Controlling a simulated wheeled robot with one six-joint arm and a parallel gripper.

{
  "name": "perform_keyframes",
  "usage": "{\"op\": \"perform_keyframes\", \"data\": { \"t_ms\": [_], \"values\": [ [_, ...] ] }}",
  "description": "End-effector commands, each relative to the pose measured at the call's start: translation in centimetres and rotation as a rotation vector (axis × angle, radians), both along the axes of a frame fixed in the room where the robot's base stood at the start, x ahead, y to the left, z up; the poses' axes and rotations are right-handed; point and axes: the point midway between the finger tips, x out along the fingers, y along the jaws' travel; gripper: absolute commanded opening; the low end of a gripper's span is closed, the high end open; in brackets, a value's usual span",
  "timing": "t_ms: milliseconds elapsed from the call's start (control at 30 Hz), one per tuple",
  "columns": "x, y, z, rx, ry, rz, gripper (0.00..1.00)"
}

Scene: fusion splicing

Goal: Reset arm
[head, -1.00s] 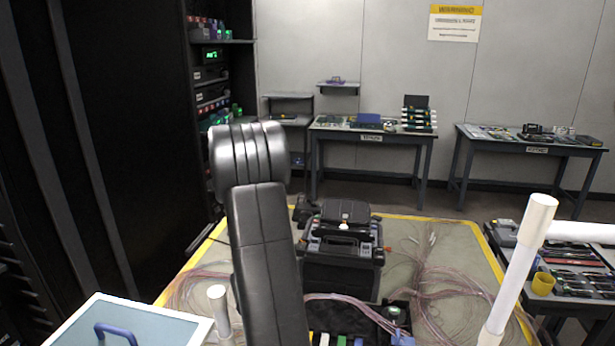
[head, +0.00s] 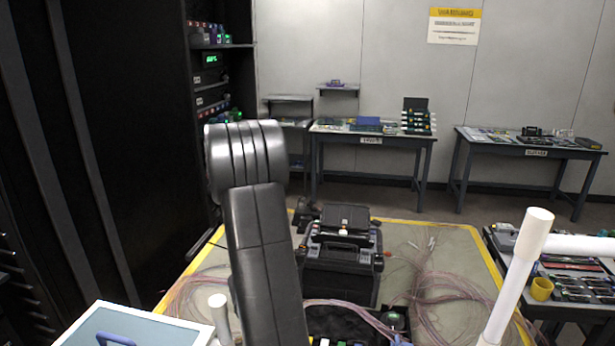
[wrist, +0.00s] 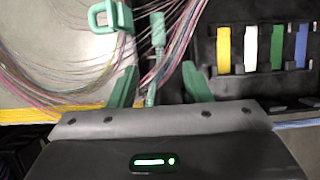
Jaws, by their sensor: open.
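My gripper (wrist: 157,86) shows in the wrist view with its two green fingers spread apart. A slim green connector or tool piece (wrist: 157,35) on the thin fibres lies between and beyond the fingers; I cannot tell whether it touches either one. In the head view my dark arm rises in the middle foreground and hides part of the table; the gripper itself is not seen there. The black splicer case (head: 342,262) stands on the yellow-edged work table (head: 455,228), just right of my arm.
Pink fibre bundles (head: 440,290) spread over the table. A green clip (wrist: 110,17) and a black holder with yellow, white, green and blue pieces (wrist: 263,48) are near the gripper. A white pipe frame (head: 517,275) stands at right, a blue-handled lid (head: 130,328) at front left.

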Motion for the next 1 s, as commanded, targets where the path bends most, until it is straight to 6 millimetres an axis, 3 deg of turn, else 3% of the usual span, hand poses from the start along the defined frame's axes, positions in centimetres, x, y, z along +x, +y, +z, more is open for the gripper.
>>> {"op": "perform_keyframes", "data": {
  "t_ms": [100,400,600,1000],
  "values": [
    [-0.7,0.2,2.3,0.000,-0.001,0.001,0.45],
    [-1.8,0.4,5.0,0.001,-0.001,0.002,0.45],
    [-0.7,-0.4,4.7,0.024,-0.029,-0.101,0.45],
    [-0.6,-0.5,4.9,0.026,-0.032,-0.115,0.45]
  ]
}}
